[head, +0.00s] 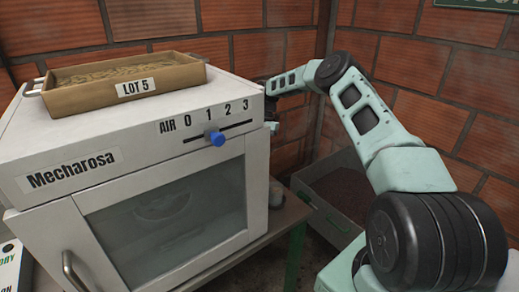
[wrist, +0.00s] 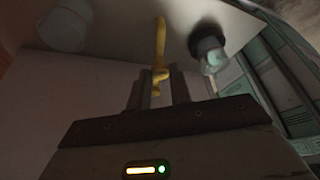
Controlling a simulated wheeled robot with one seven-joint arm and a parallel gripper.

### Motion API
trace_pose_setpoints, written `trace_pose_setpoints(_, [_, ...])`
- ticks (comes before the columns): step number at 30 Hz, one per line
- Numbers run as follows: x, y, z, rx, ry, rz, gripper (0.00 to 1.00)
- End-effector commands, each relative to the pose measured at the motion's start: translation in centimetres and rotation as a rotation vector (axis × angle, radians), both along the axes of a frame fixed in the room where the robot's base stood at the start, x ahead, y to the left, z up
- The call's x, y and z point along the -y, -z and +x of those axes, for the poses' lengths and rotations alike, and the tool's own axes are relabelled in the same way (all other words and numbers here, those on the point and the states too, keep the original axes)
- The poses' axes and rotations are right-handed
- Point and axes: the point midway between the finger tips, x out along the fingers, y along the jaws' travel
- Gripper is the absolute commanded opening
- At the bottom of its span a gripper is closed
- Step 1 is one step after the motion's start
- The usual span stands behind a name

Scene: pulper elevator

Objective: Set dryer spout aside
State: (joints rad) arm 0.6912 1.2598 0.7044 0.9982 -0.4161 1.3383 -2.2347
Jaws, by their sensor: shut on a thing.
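The dryer (head: 165,180) is a white cabinet labelled Mecharosa, with a glass door and a blue slider knob. My arm reaches round its right side, and my gripper is mostly hidden behind its edge in the head view. In the wrist view my gripper (wrist: 158,92) is shut on a slim yellow piece (wrist: 160,45) that stretches away from the fingertips. I cannot tell for sure whether this piece is the spout. A dark-collared clear part (wrist: 209,50) is just right of it, apart from the fingers.
A tray marked LOT 5 (head: 125,83) sits on the dryer. A small cup-like thing (head: 275,194) is on the table (head: 288,215) at the dryer's right. A dark-filled bin (head: 345,195) stands on the floor beyond. Brick walls close the back. A pale round thing (wrist: 62,25) shows upper left.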

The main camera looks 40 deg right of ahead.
Motion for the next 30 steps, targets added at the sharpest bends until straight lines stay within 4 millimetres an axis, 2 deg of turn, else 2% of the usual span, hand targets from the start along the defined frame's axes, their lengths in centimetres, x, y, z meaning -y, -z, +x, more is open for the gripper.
trace_pose_setpoints(1, [0.0,-0.1,0.1,0.005,0.001,-0.001,0.0])
trace_pose_setpoints(2, [0.0,-0.1,0.1,0.005,0.001,-0.001,0.26])
trace_pose_setpoints(3, [0.0,-0.1,0.1,0.005,0.001,0.0,0.37])
trace_pose_setpoints(4, [0.0,-0.1,0.1,0.005,0.001,0.0,0.43])
trace_pose_setpoints(13, [0.0,-0.1,0.1,0.003,0.001,0.0,0.43])
trace_pose_setpoints(17, [0.4,-1.0,0.4,0.004,0.002,-0.002,0.43])
trace_pose_setpoints(20, [0.9,-2.6,0.7,0.006,0.003,-0.002,0.43])
trace_pose_setpoints(30, [3.4,-9.6,2.1,0.006,0.002,-0.002,0.43])
